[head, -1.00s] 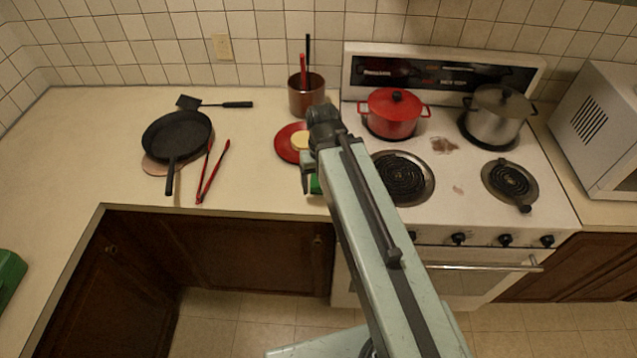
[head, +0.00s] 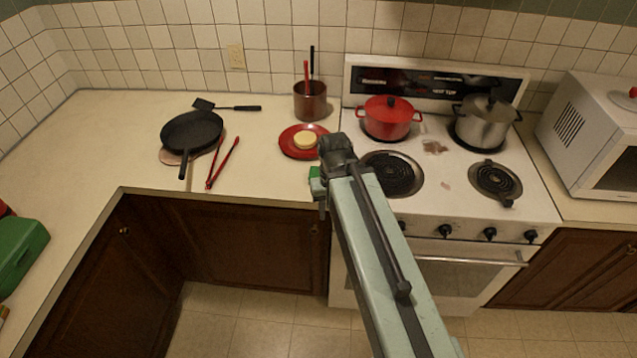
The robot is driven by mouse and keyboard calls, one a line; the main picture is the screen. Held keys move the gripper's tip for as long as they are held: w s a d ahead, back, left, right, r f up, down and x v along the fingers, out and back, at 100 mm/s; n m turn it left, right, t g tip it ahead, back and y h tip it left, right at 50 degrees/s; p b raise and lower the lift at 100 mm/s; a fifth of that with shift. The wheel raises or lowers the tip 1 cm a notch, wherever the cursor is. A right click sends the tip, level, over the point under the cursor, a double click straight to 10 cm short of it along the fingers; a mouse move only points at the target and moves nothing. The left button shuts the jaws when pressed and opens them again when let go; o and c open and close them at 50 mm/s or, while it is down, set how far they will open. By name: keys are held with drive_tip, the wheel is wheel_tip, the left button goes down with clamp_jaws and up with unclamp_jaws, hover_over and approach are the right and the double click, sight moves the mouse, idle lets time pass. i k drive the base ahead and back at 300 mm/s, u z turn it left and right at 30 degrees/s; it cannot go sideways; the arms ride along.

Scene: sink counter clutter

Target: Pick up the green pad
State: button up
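A small part of the green pad (head: 314,179) shows in the head view, at the counter's front edge just left of the stove. My arm's wrist covers the rest of it. My gripper (head: 322,205) points down at the front end of my arm, beside the pad and slightly in front of it in the picture. The fingers are mostly hidden by the wrist, so I cannot tell whether they are open or touch the pad.
Behind the pad are a red plate (head: 288,146) with a yellow round item (head: 306,140) and a brown utensil pot (head: 311,103). A red pot (head: 389,121) stands on the stove (head: 438,178) at right. Red tongs (head: 222,163) and a black pan (head: 191,131) lie left. The counter between is clear.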

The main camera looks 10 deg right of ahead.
sight(313, 173)
drive_tip(key=k, duration=1.25)
drive_tip(key=u, duration=0.3)
drive_tip(key=i, duration=0.55)
drive_tip(key=u, duration=0.9)
drive_tip(key=i, duration=1.95)
drive_tip(key=z, duration=0.1)
